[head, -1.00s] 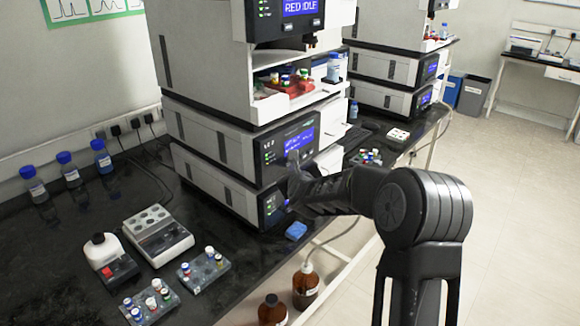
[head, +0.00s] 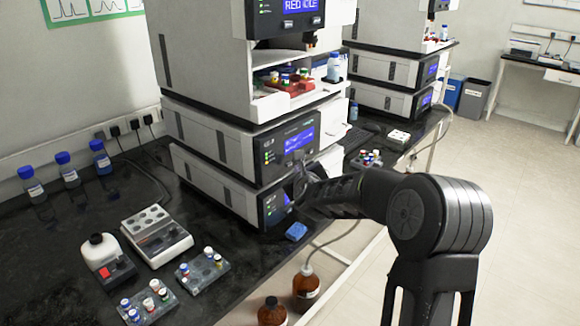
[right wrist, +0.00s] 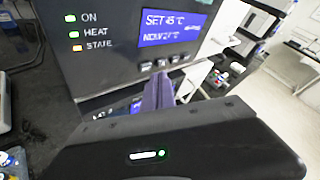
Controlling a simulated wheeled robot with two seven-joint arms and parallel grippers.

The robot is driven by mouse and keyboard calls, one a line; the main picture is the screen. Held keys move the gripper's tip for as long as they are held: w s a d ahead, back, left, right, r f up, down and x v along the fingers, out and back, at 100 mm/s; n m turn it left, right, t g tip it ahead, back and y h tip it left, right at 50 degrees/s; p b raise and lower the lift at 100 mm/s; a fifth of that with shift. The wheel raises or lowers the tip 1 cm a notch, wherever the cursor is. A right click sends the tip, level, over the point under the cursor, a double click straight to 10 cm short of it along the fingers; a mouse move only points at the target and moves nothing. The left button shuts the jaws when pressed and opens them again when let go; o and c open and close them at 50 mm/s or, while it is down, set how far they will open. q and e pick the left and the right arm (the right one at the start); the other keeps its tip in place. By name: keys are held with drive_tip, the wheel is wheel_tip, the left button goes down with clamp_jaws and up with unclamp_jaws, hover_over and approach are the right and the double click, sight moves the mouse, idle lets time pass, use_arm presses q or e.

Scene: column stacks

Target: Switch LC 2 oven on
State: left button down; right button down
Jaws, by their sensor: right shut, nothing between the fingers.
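The oven panel (head: 285,146) is on a module in the middle of the nearer instrument stack. In the right wrist view the panel (right wrist: 112,30) has ON, HEAT and STATE lights, green for ON and HEAT, amber for STATE. Its lit blue display (right wrist: 172,24) appears to read SET 45 °C and NOW 27 °C. A row of small buttons (right wrist: 162,63) runs below the display. My right gripper (head: 299,170) is shut and empty just in front of the panel's lower part. Its fingers (right wrist: 158,92) point at the button row; contact cannot be told. An LC 2 label is not readable.
Another module with a lit display (head: 275,205) sits directly below. A second stack (head: 385,80) stands behind to the right. Vial racks (head: 203,270), a blue sponge-like block (head: 296,231) and brown bottles (head: 306,284) are near the bench front.

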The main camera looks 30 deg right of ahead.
drive_tip(key=s+b, duration=0.2)
drive_tip(key=s+d+b, duration=0.1)
drive_tip(key=s+b, duration=0.1)
drive_tip(key=shift+s+d, duration=0.2)
drive_tip(key=shift+s, duration=0.2)
idle(0.7)
